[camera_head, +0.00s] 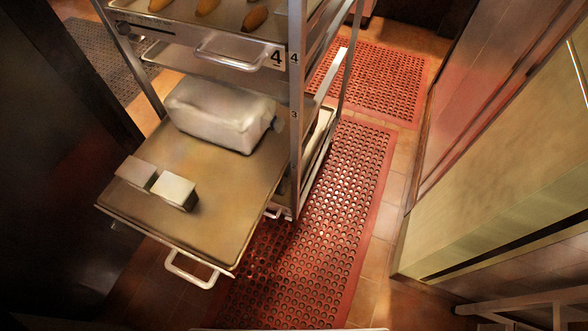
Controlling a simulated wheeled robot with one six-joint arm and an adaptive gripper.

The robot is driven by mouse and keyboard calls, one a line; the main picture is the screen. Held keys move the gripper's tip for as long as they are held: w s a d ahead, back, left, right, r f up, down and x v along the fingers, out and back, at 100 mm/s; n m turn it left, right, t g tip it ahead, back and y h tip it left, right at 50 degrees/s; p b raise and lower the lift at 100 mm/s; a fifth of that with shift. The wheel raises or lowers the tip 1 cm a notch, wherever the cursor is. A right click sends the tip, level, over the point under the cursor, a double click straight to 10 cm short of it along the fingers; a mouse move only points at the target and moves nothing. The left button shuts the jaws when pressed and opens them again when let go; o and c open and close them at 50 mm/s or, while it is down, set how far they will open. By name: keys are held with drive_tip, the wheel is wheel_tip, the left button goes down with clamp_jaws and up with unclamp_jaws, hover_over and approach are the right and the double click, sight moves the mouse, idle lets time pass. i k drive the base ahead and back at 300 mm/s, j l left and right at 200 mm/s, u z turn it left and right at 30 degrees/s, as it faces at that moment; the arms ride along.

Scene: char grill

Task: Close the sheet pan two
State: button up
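A sheet pan (225,225) is pulled well out of a metal rack (296,120) toward the viewer. Its wire handle (198,270) hangs at the front edge. A wrapped, block-shaped bag (222,114) lies on its rear part, and two small pale boxes (177,191) stand on its left side. The pan's rear end is hidden by the bag and the rack. My gripper is not in view.
An upper pan (225,50) marked 4, with a handle and brown oblong food, sits in the rack. Red perforated mats (315,225) cover the floor right of the rack. A dark surface stands at left, a pale panel (510,170) at right. Open floor lies between rack and panel.

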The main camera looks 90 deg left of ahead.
sight(234, 189)
drive_tip(key=u, duration=0.45)
drive_tip(key=l+u, duration=0.15)
drive_tip(key=u, duration=0.3)
drive_tip(key=l+u, duration=0.1)
drive_tip(key=u, duration=0.75)
drive_tip(key=l+u, duration=0.1)
drive_tip(key=u, duration=0.35)
drive_tip(key=i+j+u, duration=0.1)
drive_tip(key=u, duration=1.95)
